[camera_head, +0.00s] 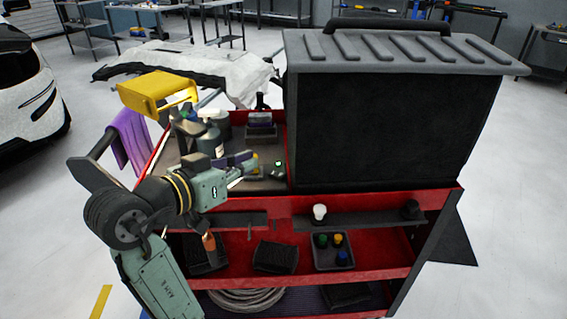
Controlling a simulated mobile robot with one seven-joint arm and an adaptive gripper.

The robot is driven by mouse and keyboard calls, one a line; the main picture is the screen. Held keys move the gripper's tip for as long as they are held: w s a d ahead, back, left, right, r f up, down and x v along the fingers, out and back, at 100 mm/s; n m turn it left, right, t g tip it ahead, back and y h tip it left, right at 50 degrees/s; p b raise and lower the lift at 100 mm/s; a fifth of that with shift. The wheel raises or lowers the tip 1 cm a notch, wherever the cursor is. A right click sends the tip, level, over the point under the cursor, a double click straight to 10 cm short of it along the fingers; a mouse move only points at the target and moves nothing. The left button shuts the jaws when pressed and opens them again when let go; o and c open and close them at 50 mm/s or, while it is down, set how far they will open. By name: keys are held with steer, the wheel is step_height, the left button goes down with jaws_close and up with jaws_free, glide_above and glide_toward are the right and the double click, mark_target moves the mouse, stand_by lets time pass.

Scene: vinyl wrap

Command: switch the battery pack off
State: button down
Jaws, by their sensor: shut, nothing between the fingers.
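A small dark device with a lit green spot (279,164) sits on the top tray of the red cart, just left of the large black case. It looks like the battery pack, but its switch is too small to make out. My arm reaches in from the lower left. My gripper (259,170) is over the top tray, shut and empty, just left of the device. A small gap seems to lie between them, but I cannot tell if they touch.
The red cart's top tray (228,131) holds several bottles (210,140) at its back left. A large black case (392,120) walls off the right. A yellow holder (158,90) and purple cloth (130,138) are at left. Lower shelves hold trays and caps (333,250).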

steer(key=p, duration=0.2)
glide_above(277, 175)
steer(key=s, duration=0.1)
steer(key=shift+d+f, duration=0.2)
steer(key=shift+f, duration=1.05)
steer(key=shift+s+f, duration=0.15)
steer(key=shift+f, duration=0.5)
steer(key=shift+s+f, duration=0.15)
steer(key=shift+f, duration=0.45)
steer(key=shift+d+f+p, duration=0.1)
steer(key=shift+f+p, duration=0.2)
steer(key=shift+f, duration=0.4)
steer(key=shift+f, duration=0.1)
